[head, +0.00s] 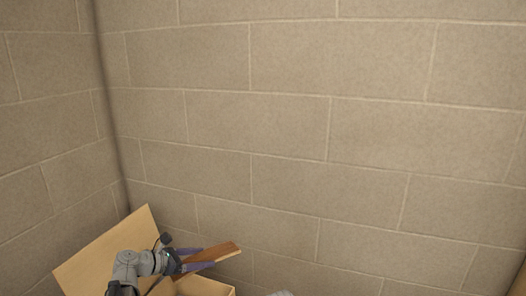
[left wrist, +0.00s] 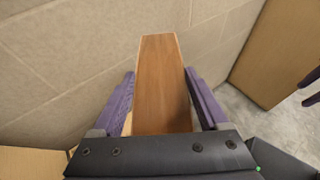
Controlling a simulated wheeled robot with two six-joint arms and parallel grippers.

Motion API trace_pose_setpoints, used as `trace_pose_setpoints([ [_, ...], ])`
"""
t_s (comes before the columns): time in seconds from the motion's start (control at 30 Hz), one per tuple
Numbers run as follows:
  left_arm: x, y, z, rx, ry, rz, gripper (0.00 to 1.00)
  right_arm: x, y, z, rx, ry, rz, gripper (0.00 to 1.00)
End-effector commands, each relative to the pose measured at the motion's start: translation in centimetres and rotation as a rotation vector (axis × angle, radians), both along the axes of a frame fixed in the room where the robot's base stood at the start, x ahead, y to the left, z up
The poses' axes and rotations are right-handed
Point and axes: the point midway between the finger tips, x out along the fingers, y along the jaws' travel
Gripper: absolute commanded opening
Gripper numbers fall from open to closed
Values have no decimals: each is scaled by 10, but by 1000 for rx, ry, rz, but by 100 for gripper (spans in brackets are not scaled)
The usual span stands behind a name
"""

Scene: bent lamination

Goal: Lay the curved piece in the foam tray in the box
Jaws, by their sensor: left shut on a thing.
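The curved piece (head: 218,255) is a brown wooden strip with a pale edge. My left gripper (head: 206,258) is shut on it and holds it in the air near the cardboard box (head: 205,287) in the head view. In the left wrist view the piece (left wrist: 160,80) lies between the two purple fingers and points away from the wrist. The box is cut off by the bottom of the head view, so its inside and the foam tray are hidden. Two purple fingertips, apparently of my right gripper (left wrist: 311,87), show at the right edge of the left wrist view.
A cardboard flap (head: 100,255) stands up at the left of the box, behind my left arm. Beige block walls (head: 300,120) fill most of the head view. A brown panel (left wrist: 272,55) and grey floor (left wrist: 240,105) show at the right of the left wrist view.

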Motion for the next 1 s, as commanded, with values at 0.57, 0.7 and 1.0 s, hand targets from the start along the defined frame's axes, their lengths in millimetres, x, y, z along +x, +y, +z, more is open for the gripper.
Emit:
trace_pose_setpoints([
  [0.57, -8, 62, -133, 0, 0, 88, 16, 0, 0, -133, 0, 0, 1, 50],
  [0.7, -12, 84, -174, 0, 1, 118, 16, 0, 0, -174, 0, 0, 1, 50],
  [1.0, -21, 120, -239, 0, 1, 170, 16, -1, 0, -239, 0, 0, 1, 50],
])
